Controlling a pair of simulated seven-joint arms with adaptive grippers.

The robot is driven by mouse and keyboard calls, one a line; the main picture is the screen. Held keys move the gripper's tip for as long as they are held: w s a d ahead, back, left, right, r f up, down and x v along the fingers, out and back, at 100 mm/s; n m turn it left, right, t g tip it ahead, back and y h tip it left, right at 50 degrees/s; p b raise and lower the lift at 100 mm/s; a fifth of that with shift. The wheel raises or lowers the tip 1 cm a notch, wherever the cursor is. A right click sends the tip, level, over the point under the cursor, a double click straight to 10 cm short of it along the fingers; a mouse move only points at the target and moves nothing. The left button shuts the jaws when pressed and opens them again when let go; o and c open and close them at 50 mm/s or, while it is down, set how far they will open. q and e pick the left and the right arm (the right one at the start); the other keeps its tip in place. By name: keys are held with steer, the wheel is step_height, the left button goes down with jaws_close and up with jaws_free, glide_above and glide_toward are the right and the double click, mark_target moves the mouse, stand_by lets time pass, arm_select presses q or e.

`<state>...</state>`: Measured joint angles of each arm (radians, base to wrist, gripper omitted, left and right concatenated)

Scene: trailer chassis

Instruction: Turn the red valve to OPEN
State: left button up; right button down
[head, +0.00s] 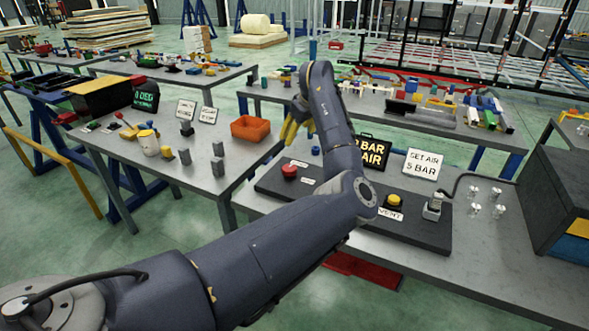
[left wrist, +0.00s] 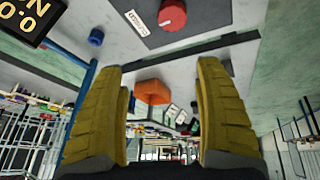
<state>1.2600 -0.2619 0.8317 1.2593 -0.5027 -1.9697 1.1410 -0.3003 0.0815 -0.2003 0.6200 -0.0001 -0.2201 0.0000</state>
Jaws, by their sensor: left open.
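The red valve (head: 289,171) is a round red knob at the left end of a dark panel (head: 420,234), with white labels beside it. Its setting cannot be read. In the left wrist view the red knob (left wrist: 172,14) shows at the top edge, partly cut off, beside a white label. My left gripper (head: 292,124) has yellow fingers, partly hidden behind my arm in the head view. It is beyond the knob, above the table edge, and apart from it. In the left wrist view its fingers (left wrist: 160,75) are spread with nothing between them.
A black display (head: 371,151) and a "SET AIR 5 BAR" sign (head: 422,164) stand behind the panel. A yellow button (head: 394,201) marked VENT and a metal fitting (head: 433,208) are to the right. An orange bin (head: 250,128) stands on the left table.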

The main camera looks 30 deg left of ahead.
arm_select(q)
steer(key=s+d, duration=0.2)
steer(key=g, duration=0.1)
glide_toward(289, 168)
steer(key=x, duration=1)
steer(key=shift+w+f, duration=0.1)
steer(key=c, duration=1.3)
